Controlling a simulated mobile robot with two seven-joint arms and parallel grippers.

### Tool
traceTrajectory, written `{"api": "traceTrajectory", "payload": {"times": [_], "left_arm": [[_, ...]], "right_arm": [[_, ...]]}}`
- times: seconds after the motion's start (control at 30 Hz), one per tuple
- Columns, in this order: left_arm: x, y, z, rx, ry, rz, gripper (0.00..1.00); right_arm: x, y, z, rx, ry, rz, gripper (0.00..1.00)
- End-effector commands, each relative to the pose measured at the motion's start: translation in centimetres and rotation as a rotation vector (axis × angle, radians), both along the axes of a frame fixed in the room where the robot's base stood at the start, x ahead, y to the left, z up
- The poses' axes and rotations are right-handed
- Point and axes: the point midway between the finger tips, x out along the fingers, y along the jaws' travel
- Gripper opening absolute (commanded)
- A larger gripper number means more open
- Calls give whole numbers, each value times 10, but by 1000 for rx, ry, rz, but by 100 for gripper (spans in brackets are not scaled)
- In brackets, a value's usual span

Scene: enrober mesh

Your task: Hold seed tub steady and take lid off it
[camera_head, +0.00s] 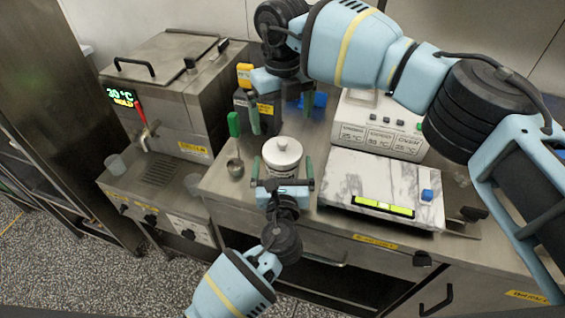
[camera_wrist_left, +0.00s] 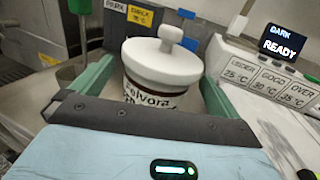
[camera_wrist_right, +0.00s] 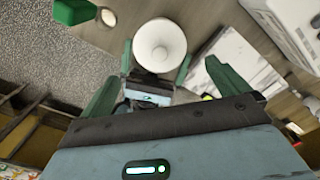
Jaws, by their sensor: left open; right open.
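The seed tub (camera_head: 284,172) stands upright on the steel counter. Its white lid (camera_head: 282,150) with a round knob sits on top; the lid (camera_wrist_left: 160,60) and the tub's "Felvora" label (camera_wrist_left: 150,99) show in the left wrist view. My left gripper (camera_head: 282,172) is open, with one green finger on each side of the tub; I cannot tell whether they touch it. My right gripper (camera_head: 280,108) is open and empty, above and behind the lid in the head view. In the right wrist view the lid (camera_wrist_right: 160,45) lies beyond the open fingers, seen from above.
A green-handled scoop (camera_head: 235,150) is left of the tub. A marble slab (camera_head: 350,172) with a level (camera_head: 382,206) is to the right, before a white control box (camera_head: 380,125). A steel machine (camera_head: 175,90) stands at left.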

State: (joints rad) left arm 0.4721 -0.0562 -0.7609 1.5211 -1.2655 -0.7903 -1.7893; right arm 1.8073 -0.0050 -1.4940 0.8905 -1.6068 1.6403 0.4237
Motion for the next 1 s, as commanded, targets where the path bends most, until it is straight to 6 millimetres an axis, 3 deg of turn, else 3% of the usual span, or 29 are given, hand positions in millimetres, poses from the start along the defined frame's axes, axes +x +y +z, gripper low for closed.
{"api": "traceTrajectory", "payload": {"times": [0.37, 0.87, 1.0], "left_arm": [[6, 0, 0, -1, 0, 0, 100], [6, 0, 0, -1, 0, -1, 36], [6, 0, 0, -1, 0, -1, 34]], "right_arm": [[0, 0, 0, 0, 0, 0, 100], [0, 0, 0, 0, 0, 0, 100], [-1, 3, -2, 15, 2, 14, 84]]}}
